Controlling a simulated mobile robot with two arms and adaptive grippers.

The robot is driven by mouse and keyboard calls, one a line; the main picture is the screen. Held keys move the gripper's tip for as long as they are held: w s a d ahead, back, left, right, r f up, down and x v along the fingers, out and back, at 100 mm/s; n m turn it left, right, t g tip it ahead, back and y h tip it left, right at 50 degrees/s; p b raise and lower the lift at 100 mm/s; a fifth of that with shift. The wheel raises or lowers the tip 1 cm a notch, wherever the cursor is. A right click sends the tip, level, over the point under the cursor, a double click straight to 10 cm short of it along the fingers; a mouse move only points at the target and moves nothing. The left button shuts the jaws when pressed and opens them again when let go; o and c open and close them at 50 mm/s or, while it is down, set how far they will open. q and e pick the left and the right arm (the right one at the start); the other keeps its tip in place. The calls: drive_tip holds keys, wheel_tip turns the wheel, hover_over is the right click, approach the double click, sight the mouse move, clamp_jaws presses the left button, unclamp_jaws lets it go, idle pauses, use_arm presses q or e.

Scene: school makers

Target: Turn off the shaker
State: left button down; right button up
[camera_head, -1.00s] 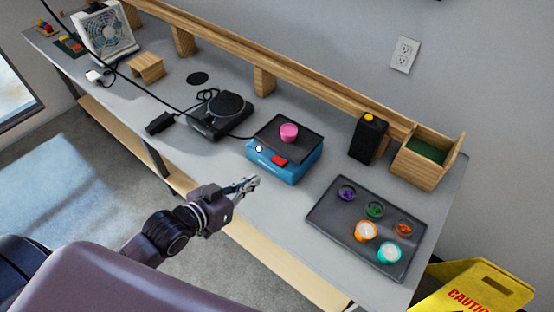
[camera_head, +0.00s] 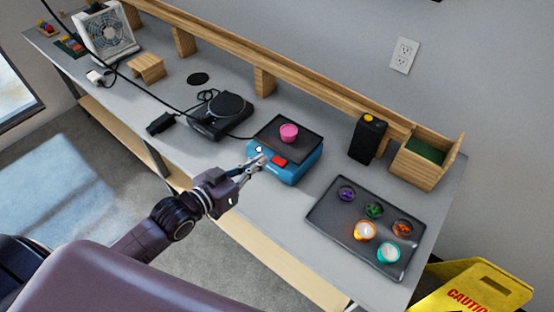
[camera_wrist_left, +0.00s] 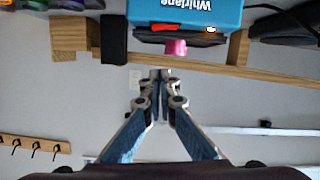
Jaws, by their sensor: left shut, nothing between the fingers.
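The shaker is a blue box (camera_head: 291,173) with a dark top plate (camera_head: 273,126) and a pink round piece (camera_head: 289,133) on it. Its front has a red switch (camera_head: 279,161) and a small white knob (camera_head: 259,149). I cannot tell the switch's position. My left gripper (camera_head: 260,161) is shut and empty, its tips at the left part of the shaker's front, close below the knob. I cannot tell whether they touch. In the left wrist view the shaker (camera_wrist_left: 190,12) appears upside down, above the fingertips (camera_wrist_left: 160,80). My right gripper is out of view.
A dark tray (camera_head: 330,226) with several small cups lies to the right. A black box (camera_head: 367,139) and wooden bin (camera_head: 420,165) stand at the back right.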

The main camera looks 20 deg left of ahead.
use_arm(q)
drive_tip(key=p, duration=0.1)
hover_over(279, 160)
drive_tip(key=s, duration=0.2)
drive_tip(key=f, duration=0.2)
wheel_tip(279, 160, down, 4)
drive_tip(key=shift+s+d+r+p, duration=0.1)
drive_tip(key=shift+r+p, duration=0.05)
drive_tip(key=shift+p, duration=0.15)
